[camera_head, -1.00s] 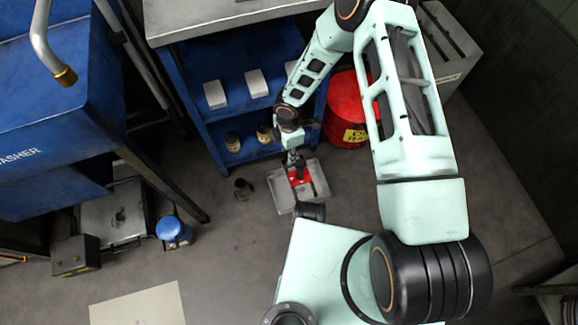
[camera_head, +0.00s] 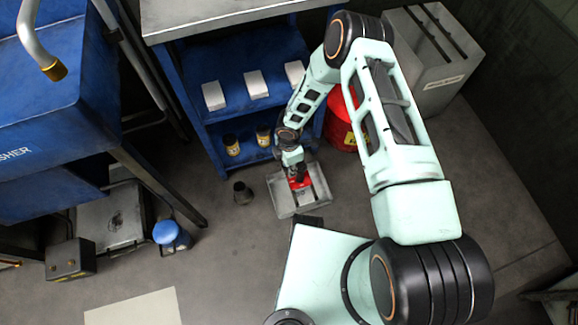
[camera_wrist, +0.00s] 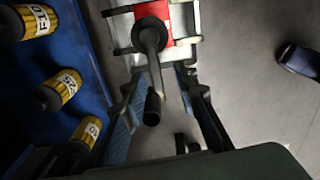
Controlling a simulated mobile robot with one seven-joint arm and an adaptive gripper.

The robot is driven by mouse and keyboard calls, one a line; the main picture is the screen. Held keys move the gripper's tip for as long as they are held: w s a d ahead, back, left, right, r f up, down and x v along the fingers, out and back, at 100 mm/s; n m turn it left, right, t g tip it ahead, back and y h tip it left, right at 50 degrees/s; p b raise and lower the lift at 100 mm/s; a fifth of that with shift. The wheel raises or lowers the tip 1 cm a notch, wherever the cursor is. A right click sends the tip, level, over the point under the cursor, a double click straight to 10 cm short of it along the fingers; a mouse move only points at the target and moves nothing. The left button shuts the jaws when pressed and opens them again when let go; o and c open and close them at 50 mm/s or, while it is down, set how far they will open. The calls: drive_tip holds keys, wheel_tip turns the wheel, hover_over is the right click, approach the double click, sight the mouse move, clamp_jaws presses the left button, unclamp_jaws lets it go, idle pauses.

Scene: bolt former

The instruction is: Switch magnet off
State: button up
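The magnet is a red block (camera_head: 301,183) on a pale grey metal tray (camera_head: 285,202) on the floor. In the wrist view the red block (camera_wrist: 152,12) is at the top, and a grey lever (camera_wrist: 152,62) with a dark end runs from it toward my gripper. My gripper (camera_wrist: 165,112) is open, with its two fingers apart and the lever's free end in the gap between them in this view. Whether a finger touches the lever cannot be told. In the head view my gripper (camera_head: 296,172) is small, just above the red block, and partly hides it.
A blue shelf unit (camera_head: 190,105) with white boxes and yellow-labelled cans stands behind the tray. A red bin (camera_head: 342,118) is close at its right. Floor in front is largely clear.

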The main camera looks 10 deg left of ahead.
clamp_jaws()
drive_tip(key=shift+w+a+f+m+b, duration=0.1)
drive_tip(key=shift+w+f+m+b, duration=0.05)
drive_tip(key=shift+m+b, duration=0.3)
drive_tip(key=shift+w+a, duration=0.1)
drive_tip(key=shift+o, duration=0.6)
unclamp_jaws()
drive_tip(key=shift+r, duration=0.25)
wheel_tip(320, 180, up, 12)
drive_tip(key=shift+f, duration=0.1)
